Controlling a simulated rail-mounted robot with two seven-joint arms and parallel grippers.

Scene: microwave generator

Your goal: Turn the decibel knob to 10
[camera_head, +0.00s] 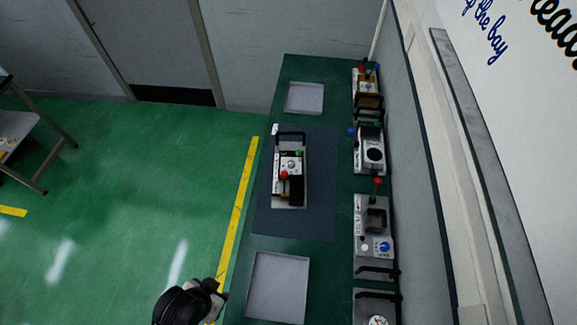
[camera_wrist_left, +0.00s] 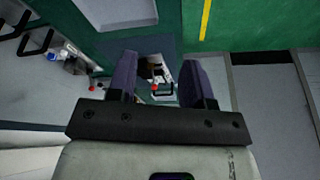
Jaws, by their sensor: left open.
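A small light-grey instrument (camera_head: 290,200) with a dark handle frame lies on the dark mat. It has a red part (camera_head: 284,174), a green part (camera_head: 298,153) and a small round pale dial on top. I cannot tell which part is the decibel knob, and no scale is readable. In the left wrist view an instrument (camera_wrist_left: 163,75) with a red part shows between and beyond the fingers. My left gripper (camera_wrist_left: 160,78) is open and empty, with its two dark fingers apart and away from it. My right gripper is not in view.
The mat (camera_head: 320,220) lies on a green bench between two grey trays, the near (camera_head: 305,290) and far (camera_head: 304,98). Several other instruments, one with a blue knob (camera_head: 385,246), line the bench's right edge by the wall. Part of my arm shows at the bottom.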

